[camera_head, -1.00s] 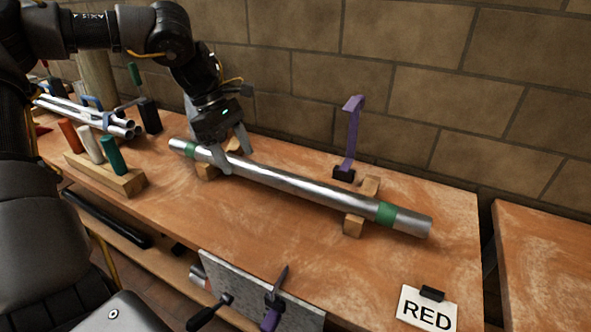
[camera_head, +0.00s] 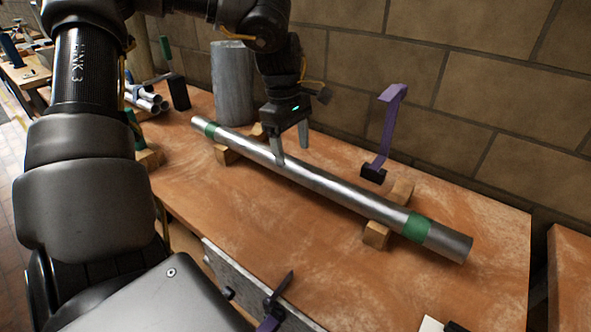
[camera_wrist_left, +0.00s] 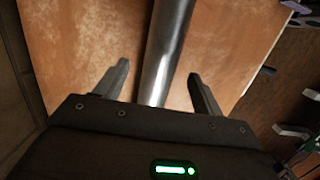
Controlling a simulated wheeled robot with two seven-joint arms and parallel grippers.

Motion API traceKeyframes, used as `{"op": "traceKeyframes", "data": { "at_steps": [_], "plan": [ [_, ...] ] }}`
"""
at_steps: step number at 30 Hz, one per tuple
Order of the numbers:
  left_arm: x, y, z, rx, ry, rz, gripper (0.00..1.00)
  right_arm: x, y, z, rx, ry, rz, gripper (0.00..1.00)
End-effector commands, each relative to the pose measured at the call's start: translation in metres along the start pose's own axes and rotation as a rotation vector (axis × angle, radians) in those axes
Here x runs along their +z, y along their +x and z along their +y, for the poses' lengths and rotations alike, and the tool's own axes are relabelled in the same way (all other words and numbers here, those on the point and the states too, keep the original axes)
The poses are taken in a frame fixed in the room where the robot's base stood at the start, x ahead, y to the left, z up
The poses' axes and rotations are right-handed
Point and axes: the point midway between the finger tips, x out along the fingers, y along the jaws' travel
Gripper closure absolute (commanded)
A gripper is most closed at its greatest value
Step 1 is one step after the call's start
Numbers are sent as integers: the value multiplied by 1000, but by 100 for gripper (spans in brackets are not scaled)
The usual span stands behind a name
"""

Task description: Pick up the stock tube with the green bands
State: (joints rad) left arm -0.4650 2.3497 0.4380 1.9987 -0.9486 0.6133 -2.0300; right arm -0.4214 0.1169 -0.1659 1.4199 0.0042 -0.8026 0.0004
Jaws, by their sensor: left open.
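The stock tube (camera_head: 335,184) is a long silver pipe with a green band near each end. It lies across two wooden blocks on the workbench in the head view. My left gripper (camera_head: 291,154) is above the left half of the tube, with its fingers pointing down on either side of it. In the left wrist view the tube (camera_wrist_left: 167,55) runs between the two open fingers (camera_wrist_left: 158,90), with a gap showing on both sides. Both green bands are out of the wrist view. My right gripper is not in view.
A purple hooked stand (camera_head: 387,130) rises behind the tube near the wall. A grey cylinder (camera_head: 233,85) stands behind the tube's left end. Bundled pipes (camera_head: 147,99) lie at the left. A grey plate (camera_head: 245,285) with clamps is at the bench front. Bare wood (camera_head: 290,230) lies before the tube.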

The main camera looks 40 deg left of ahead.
Motion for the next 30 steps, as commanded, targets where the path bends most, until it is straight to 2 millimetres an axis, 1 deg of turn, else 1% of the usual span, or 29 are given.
{"op": "traceKeyframes", "data": {
  "at_steps": [3,5,12,15,23,26,30],
  "plan": [
    [0,2,0,-1,1,0,31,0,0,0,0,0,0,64],
    [0,7,0,-3,1,0,31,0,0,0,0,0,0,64],
    [0,42,-1,-4,1,0,31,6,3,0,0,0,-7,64],
    [1,50,-1,-2,1,0,31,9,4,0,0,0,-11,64],
    [1,52,0,1,1,1,31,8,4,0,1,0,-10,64],
    [1,52,0,1,1,1,43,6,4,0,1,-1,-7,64],
    [0,52,0,0,1,1,61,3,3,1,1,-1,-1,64]
  ]
}}
